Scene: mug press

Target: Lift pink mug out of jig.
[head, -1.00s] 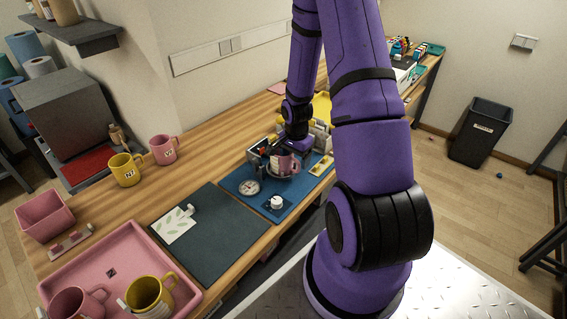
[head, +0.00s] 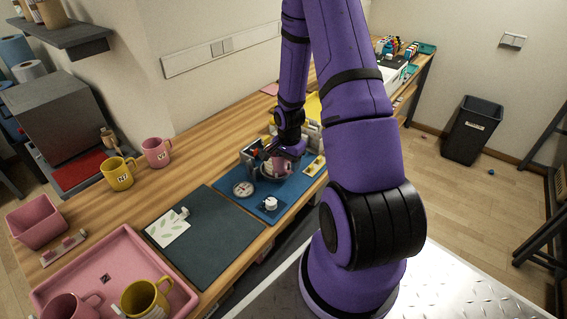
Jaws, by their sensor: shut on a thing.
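The pink mug (head: 281,168) is at the jig (head: 262,174) on the blue mat, in the middle of the head view. My gripper (head: 284,156) comes down over the mug from above and is shut on it. The fingertips are small and partly hidden by my wrist. The mug's lower part is still within or just at the jig's rim; I cannot tell how much clearance there is.
A white dial (head: 243,189) and a small white knob (head: 270,204) are on the blue mat (head: 240,202). A dark mat (head: 222,236) lies left of it. A pink tray (head: 75,268) holds mugs at the front left. A yellow mug (head: 119,174) and another pink mug (head: 156,152) stand behind.

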